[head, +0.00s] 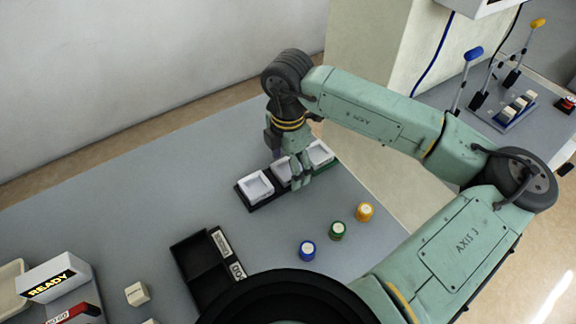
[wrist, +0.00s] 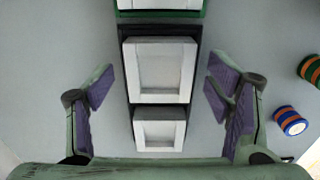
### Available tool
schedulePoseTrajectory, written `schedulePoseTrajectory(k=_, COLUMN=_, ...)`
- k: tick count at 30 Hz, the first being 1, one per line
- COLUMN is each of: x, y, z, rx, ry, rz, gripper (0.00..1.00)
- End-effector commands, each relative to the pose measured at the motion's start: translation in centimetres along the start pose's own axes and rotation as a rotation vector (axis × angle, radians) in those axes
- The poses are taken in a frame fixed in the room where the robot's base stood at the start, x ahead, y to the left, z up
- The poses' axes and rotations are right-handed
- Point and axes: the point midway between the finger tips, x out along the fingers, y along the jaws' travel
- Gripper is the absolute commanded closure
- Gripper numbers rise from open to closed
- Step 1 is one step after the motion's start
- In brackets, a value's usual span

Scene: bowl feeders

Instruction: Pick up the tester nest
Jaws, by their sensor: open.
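I cannot tell by marking which is the tester nest. My gripper (head: 297,180) points down over the row. In the wrist view my gripper (wrist: 161,88) is open and empty, with purple-padded fingers on both sides of the middle nest (wrist: 160,70), apart from it. The near nest (wrist: 160,130) is below it; the green-edged far nest (wrist: 160,4) is cut off.
Blue (head: 307,250), green (head: 337,231) and yellow (head: 364,211) round pieces stand right of the row. A black divided tray (head: 193,262) lies nearer, with a READY box (head: 55,277) at left. The table behind the row is clear.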

Motion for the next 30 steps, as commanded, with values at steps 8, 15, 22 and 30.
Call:
schedulePoseTrajectory(k=8, x=0.30, y=0.00, z=0.00, rx=0.000, ry=0.000, rz=0.001, gripper=0.28)
schedulePoseTrajectory(k=15, x=0.27, y=0.01, z=0.01, rx=0.000, ry=0.000, rz=0.001, gripper=0.44)
schedulePoseTrajectory(k=22, x=0.26, y=0.01, z=0.01, rx=0.000, ry=0.000, rz=0.000, gripper=0.59)
schedulePoseTrajectory(k=30, x=0.25, y=0.01, z=0.01, rx=0.000, ry=0.000, rz=0.000, gripper=0.77)
